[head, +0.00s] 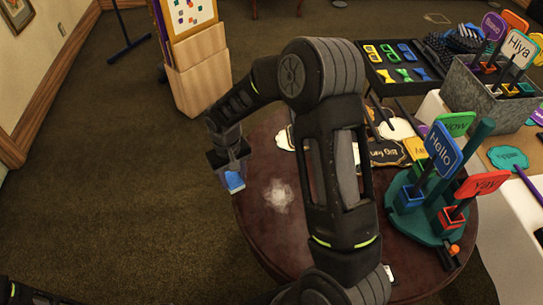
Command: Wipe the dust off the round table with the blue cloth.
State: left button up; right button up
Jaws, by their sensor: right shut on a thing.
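The round table (262,226) has a dark reddish-brown top, partly hidden behind my right arm. A pale grey-white patch of dust (278,195) lies on its left part, left of my forearm. My right gripper (231,168) points down at the table's left edge, left of the dust. It is shut on the blue cloth (235,182), and only a small piece of cloth shows below the fingers. I cannot tell whether the cloth touches the tabletop. My left gripper is not in view; only a dark bit of my left arm shows at the bottom left.
A green stand (421,220) with upright word signs occupies the table's right side. Several flat signs (390,151) lie at its back. A metal bin (488,98) and a black tray (398,65) stand beyond. A wooden stand (198,75) rises behind left. The floor at left is clear.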

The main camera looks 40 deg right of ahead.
jog(key=s+d+r+m+b, duration=0.1)
jog(key=d+r+m+b, duration=0.1)
jog(key=d, duration=1)
jog(key=shift+s+d+r, duration=0.15)
jog(key=shift+d+r, duration=0.05)
jog(key=shift+d, duration=0.1)
